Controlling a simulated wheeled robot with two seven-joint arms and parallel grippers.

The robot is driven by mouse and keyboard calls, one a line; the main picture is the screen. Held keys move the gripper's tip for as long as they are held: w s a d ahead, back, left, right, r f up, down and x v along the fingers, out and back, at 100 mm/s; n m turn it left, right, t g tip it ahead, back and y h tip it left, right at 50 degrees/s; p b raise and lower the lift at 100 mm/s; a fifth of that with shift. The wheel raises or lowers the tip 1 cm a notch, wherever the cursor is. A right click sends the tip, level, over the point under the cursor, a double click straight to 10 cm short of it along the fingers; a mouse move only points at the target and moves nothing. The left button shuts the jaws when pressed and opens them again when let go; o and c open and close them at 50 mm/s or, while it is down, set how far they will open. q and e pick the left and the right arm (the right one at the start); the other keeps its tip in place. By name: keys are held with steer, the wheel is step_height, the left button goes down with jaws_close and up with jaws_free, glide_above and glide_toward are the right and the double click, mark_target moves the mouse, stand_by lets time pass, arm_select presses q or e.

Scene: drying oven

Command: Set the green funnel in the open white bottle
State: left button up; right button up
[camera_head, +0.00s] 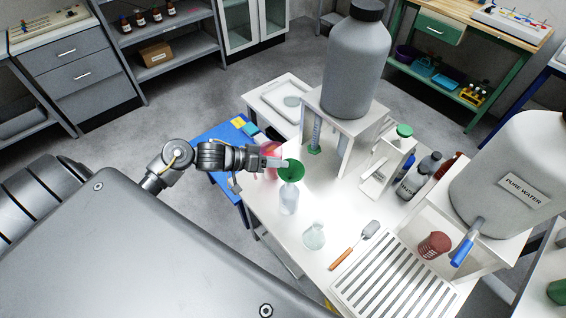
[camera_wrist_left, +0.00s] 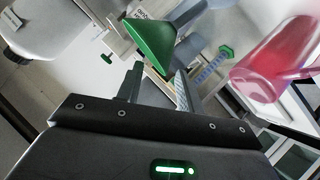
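The green funnel (camera_head: 292,171) is wide end up, directly over the white bottle (camera_head: 289,199) near the left edge of the white table. Its lower end appears to meet the bottle's neck, but I cannot tell how deep it sits. My left gripper (camera_head: 279,163) is at the funnel's left side, level with its rim. In the left wrist view the funnel (camera_wrist_left: 166,34) lies just beyond my left fingertips (camera_wrist_left: 158,72). The fingers stand apart with a gap between them. The bottle's mouth is hidden by the funnel. My right gripper is not in view.
A pink vessel (camera_wrist_left: 270,62) is close beside the left gripper. A clear flask (camera_head: 314,236) and an orange-handled spatula (camera_head: 353,246) lie nearer on the table (camera_head: 325,203). A grey tank (camera_head: 354,67) on a white stand is behind. A slatted rack (camera_head: 395,283) is at the front right.

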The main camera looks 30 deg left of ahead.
arm_select(q)
steer(key=b+v, duration=0.1)
steer(key=v, duration=0.7)
stand_by(0.6)
